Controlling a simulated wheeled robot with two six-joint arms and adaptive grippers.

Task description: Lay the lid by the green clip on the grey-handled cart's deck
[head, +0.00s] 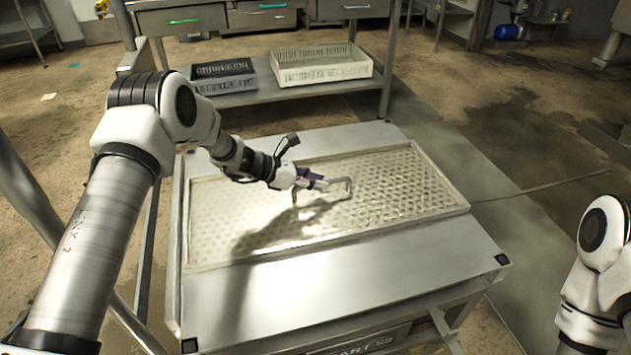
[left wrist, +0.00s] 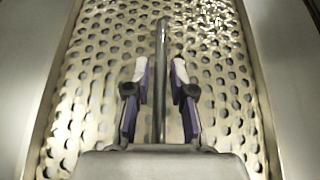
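A perforated metal lid (head: 400,185) with a raised rim and an upright bar handle (head: 343,187) lies flat on a steel cart deck (head: 430,262). My left gripper (head: 312,190) is at the handle. In the left wrist view, its two purple-and-white fingers (left wrist: 159,90) stand open on either side of the lid's handle bar (left wrist: 160,60), with a gap showing on each side. The perforated lid (left wrist: 215,60) fills the background there. My right gripper is out of view; only part of my right arm shows at the right edge. I cannot make out a green clip or a grey cart handle.
Behind the deck, a low shelf (head: 290,92) holds a dark crate (head: 225,84) and a white crate (head: 322,72). A drawer bench with green (head: 183,22) and teal (head: 273,6) pulls stands above it. Open floor (head: 510,95) lies to the right.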

